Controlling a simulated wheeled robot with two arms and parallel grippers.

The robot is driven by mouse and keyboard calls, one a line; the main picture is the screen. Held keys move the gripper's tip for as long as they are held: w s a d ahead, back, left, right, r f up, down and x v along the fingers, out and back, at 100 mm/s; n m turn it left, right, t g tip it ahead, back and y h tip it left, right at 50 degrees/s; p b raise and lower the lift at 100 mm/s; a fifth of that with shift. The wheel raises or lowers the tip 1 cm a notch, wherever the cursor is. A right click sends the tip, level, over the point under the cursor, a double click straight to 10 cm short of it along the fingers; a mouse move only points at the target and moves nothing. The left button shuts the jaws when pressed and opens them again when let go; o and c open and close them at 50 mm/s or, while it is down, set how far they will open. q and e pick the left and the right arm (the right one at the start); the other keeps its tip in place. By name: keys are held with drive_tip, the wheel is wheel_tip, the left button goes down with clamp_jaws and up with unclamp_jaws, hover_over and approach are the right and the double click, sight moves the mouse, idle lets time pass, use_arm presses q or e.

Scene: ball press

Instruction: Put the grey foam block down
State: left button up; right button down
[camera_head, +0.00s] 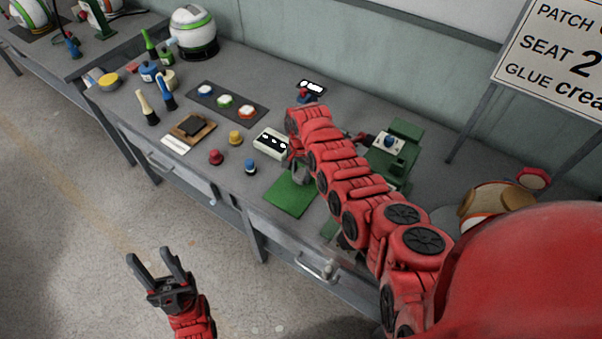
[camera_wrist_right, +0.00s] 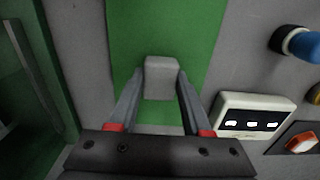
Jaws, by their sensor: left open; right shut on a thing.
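The grey foam block (camera_wrist_right: 160,78) is between the fingertips of my right gripper (camera_wrist_right: 162,84), which is shut on it. In the head view the block and right gripper (camera_head: 300,173) are over the green mat (camera_head: 288,198), partly hidden by my right arm. The mat also shows under the block in the right wrist view (camera_wrist_right: 200,30). I cannot tell whether the block touches the mat. My left gripper (camera_head: 160,268) is open and empty, over the floor in front of the bench.
A green press (camera_head: 402,135) is to the right, partly behind my arm. The bench's front edge is close to the mat.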

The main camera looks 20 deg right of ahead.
drive_tip(key=shift+f, duration=0.6)
drive_tip(key=shift+f, duration=0.2)
drive_tip(key=shift+c, duration=1.8)
unclamp_jaws()
drive_tip(key=shift+r, duration=0.1)
